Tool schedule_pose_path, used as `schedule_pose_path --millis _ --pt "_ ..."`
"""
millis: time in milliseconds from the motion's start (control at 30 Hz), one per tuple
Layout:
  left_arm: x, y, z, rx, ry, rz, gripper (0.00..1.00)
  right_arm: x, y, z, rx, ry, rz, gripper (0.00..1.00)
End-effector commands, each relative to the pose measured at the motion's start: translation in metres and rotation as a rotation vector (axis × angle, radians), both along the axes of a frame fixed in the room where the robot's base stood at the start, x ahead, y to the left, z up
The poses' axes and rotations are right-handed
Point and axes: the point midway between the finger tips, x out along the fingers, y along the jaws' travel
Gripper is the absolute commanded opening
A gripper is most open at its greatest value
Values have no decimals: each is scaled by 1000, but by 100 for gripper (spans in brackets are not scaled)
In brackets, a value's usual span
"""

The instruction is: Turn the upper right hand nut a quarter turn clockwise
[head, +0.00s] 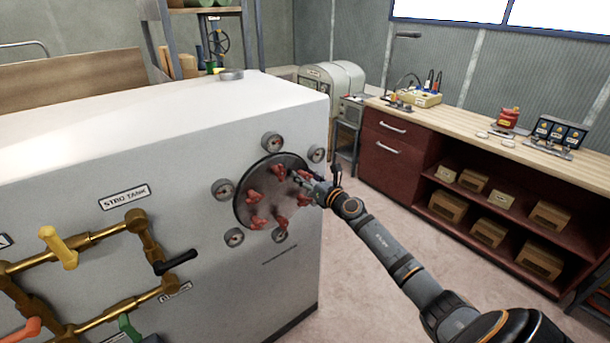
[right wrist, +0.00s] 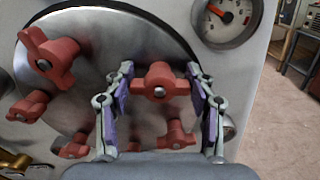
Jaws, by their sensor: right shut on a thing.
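A round dark metal cover (head: 242,208) on the side of the white tank carries several red wing nuts in a ring. The upper right hand nut (right wrist: 162,82) sits between the fingers of my right gripper (right wrist: 161,78), its wings pointing left and right in the right wrist view. My right gripper is shut on this nut, one finger at each wing end. In the head view my right gripper (head: 308,182) reaches the cover's right side and partly hides the nut there. Another nut (right wrist: 47,55) is at the upper left in the wrist view. My left gripper is out of view.
Several round gauges surround the cover; one gauge (right wrist: 228,18) is close to the right finger. Brass pipes with coloured valve handles (head: 58,248) are on the tank's left. A workbench (head: 450,120) with drawers stands at the right, with open floor between.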

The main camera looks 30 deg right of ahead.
Motion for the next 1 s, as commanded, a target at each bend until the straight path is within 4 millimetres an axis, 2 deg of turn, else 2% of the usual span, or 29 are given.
schedule_pose_path --millis 1000 --pt "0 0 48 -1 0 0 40 0 -3 -1 954 76 -2 24"
